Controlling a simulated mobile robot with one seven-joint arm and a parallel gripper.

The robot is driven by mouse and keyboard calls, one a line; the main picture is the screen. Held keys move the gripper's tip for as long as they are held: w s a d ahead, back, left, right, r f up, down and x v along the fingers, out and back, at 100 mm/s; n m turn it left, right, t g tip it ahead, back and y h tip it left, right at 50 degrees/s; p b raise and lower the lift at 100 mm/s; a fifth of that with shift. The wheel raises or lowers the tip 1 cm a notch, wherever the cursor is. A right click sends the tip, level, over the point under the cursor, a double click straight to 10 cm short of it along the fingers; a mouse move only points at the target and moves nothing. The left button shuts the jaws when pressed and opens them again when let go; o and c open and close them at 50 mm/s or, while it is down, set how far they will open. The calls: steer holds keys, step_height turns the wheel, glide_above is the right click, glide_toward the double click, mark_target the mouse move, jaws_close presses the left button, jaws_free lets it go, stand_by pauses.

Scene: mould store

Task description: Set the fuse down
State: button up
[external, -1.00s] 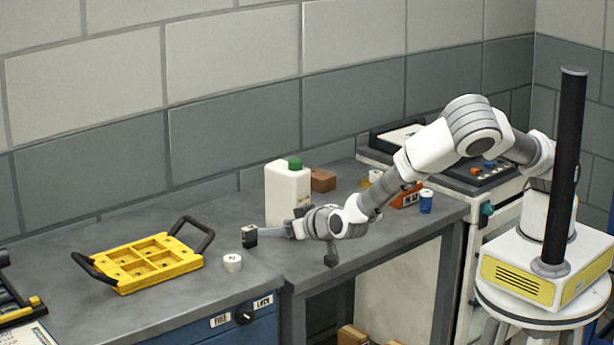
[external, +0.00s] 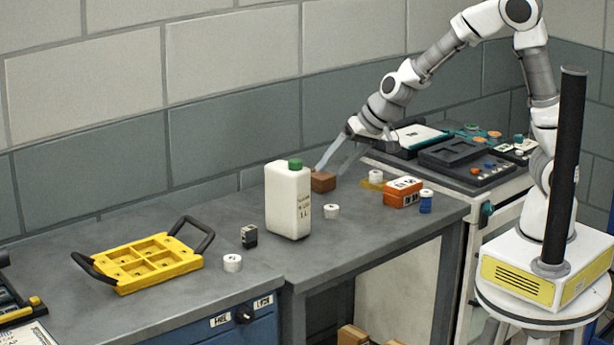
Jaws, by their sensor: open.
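A small black block with a grey side (external: 249,236), which may be the fuse, stands on the grey bench between the yellow tray and the white bottle. The frame does not settle which object is the fuse. My gripper (external: 331,170) is open, with its fingers pointing down and left, well to the right of the black block. Its fingertips appear close to a brown block (external: 323,182) at the back of the bench. I cannot tell whether they touch it. Nothing shows held between the fingers.
A white bottle with a green cap (external: 288,202) stands between my gripper and the black block. White cylinders (external: 232,263) (external: 331,211), an orange box (external: 403,192) and a blue cylinder (external: 426,201) are on the bench. The yellow tray (external: 190,266) has black handles.

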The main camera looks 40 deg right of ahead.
steer(key=s+d+r+h, duration=0.1)
steer(key=s+d+r, duration=0.2)
steer(key=s+d, duration=0.4)
steer(key=s+d+r+n+h, duration=0.1)
steer(key=s+d+r, duration=0.3)
steer(key=s+d, duration=0.3)
steer(key=s+d+r+h, duration=0.1)
steer(key=s+d+r, duration=0.3)
steer(key=d, duration=0.5)
steer(key=s, duration=0.2)
steer(key=shift+s+d+r+g+h, duration=0.15)
steer(key=shift+s+d+g+h, duration=0.15)
steer(key=shift+s+h, duration=0.1)
